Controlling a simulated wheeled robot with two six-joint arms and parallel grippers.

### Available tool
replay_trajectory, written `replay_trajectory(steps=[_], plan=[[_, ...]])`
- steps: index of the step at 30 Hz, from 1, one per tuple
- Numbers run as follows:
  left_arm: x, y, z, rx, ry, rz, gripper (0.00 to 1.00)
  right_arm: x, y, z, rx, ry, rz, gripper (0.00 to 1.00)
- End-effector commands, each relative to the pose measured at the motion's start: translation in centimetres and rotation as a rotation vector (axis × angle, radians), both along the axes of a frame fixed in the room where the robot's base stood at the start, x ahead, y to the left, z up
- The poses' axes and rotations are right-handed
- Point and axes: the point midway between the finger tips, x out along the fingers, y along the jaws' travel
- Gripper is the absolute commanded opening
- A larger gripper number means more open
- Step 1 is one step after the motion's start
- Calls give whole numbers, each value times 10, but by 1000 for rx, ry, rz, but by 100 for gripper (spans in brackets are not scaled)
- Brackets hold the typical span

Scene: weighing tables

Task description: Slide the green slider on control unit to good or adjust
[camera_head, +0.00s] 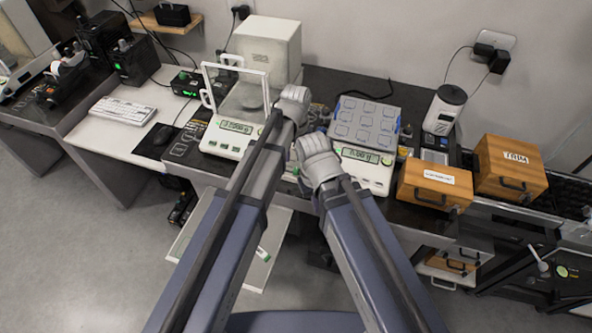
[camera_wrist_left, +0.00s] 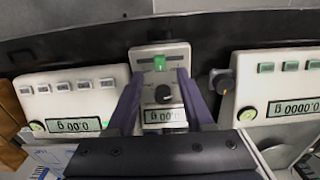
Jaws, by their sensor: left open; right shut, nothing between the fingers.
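The white control unit (camera_wrist_left: 148,70) is in the middle of the left wrist view, which shows the displays upside down. Its green slider (camera_wrist_left: 159,63) sits near the middle of a dark horizontal slot. Below are a black knob and a display. My left gripper (camera_wrist_left: 160,78) is open, its two purple fingers on either side of the unit's face, with the slider between and just beyond their tips. I cannot tell whether they touch. In the head view my left gripper (camera_head: 312,108) is above the bench between two balances. My right gripper (camera_head: 318,158) is shut and empty below it. My arms mostly hide the control unit there.
A balance with a glass shield (camera_head: 222,140) stands left and another balance (camera_head: 376,178) right, close beside my grippers. Wooden drawer boxes (camera_head: 436,185) stand further right. A keyboard (camera_head: 123,110) lies at left.

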Motion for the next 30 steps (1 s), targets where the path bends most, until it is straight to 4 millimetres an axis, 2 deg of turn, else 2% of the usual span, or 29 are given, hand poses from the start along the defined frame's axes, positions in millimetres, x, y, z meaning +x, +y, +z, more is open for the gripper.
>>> replay_trajectory(steps=[1, 9, 21, 23, 30], plan=[[0, 0, -13, 0, 0, 0, 52, 0, 0, -13, 0, 0, 0, 0], [0, 0, -45, 0, 0, 0, 52, 0, 0, -45, 0, 0, 0, 0], [0, 0, -50, 0, 0, 0, 52, 0, 0, -50, 0, 0, 0, 0], [0, 0, -50, 0, 0, 0, 48, 0, 0, -50, 0, 0, 0, 0], [0, 0, -50, 0, 0, 0, 21, 0, 0, -50, 0, 0, 0, 0]])
